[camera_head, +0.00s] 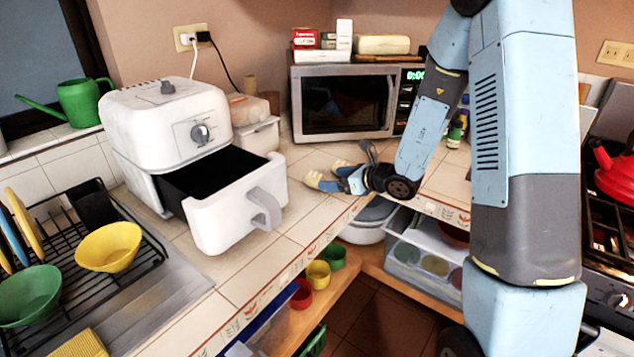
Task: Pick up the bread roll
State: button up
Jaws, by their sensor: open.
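I cannot make out a bread roll for certain in this view. My gripper (327,174) is above the tiled counter (330,205), in front of the microwave and to the right of the air fryer's drawer. Its two pale-tipped fingers point left and are apart. I see nothing held between them. The white air fryer (165,115) stands on the counter with its drawer (235,205) pulled out. The part of the drawer's dark inside that shows looks empty; its bottom is hidden.
The microwave (343,103) stands behind my gripper with boxes on top. A white container (257,137) stands behind the air fryer. A dish rack (130,262) with bowls is at the left. A red kettle (614,172) sits on the stove at the right. Open shelves lie below the counter.

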aim_at(322, 178)
jog(key=shift+s+a+x, duration=0.1)
jog(key=shift+s+x, duration=0.05)
jog(key=shift+x, duration=1.7)
jog(key=shift+s+a+x, duration=0.15)
jog(key=shift+x, duration=1.7)
jog(key=shift+r, duration=0.1)
jog(key=c, duration=1.1)
jog(key=shift+r, duration=0.15)
